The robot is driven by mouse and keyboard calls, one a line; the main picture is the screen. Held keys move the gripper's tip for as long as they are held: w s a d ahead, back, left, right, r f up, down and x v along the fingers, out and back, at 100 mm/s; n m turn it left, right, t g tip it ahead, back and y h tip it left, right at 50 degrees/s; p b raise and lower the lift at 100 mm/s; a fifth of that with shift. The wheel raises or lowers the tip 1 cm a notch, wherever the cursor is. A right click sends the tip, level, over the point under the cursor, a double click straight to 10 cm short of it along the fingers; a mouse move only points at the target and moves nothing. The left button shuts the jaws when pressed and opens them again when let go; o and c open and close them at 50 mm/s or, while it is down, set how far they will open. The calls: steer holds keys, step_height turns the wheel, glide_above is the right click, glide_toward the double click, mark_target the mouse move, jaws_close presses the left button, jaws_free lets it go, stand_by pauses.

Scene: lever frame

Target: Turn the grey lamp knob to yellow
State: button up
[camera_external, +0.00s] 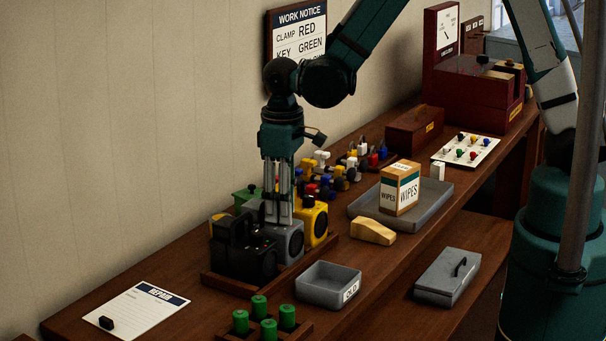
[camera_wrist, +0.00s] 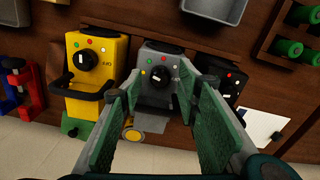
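The grey lamp (camera_external: 289,244) stands in a wooden tray between a yellow lamp (camera_external: 318,226) and a black lamp (camera_external: 240,252). In the wrist view the grey lamp (camera_wrist: 160,52) is in the middle. Its round dark knob (camera_wrist: 161,77) has a white pointer mark, with small green, red and pale dots around it. The exact dot the pointer faces is too small to tell. My gripper (camera_external: 279,217) points down over the grey lamp. In the wrist view my gripper (camera_wrist: 158,82) is open, its green-padded fingers apart on either side of the knob, with nothing held.
The yellow lamp (camera_wrist: 88,62) and black lamp (camera_wrist: 221,78) stand close on either side. A grey bin (camera_external: 328,283) and green cylinders (camera_external: 269,325) lie in front.

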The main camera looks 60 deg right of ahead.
step_height(320, 180, up, 7)
steer(key=shift+f, duration=0.1)
steer(key=shift+s+d+r+m+t+b, duration=0.5)
steer(key=shift+s+d+r+t+b, duration=1.45)
steer(key=shift+s+d+r, duration=2.05)
steer(key=s+d+r+m+t+b, duration=0.1)
steer(key=s+d+t+b, duration=0.1)
steer(key=s+d+b, duration=0.4)
steer(key=shift+s+d+r, duration=0.15)
steer(key=shift+s+d, duration=0.5)
steer(key=shift+s, duration=1.9)
steer(key=shift+s+t, duration=0.1)
steer(key=shift+t, duration=0.25)
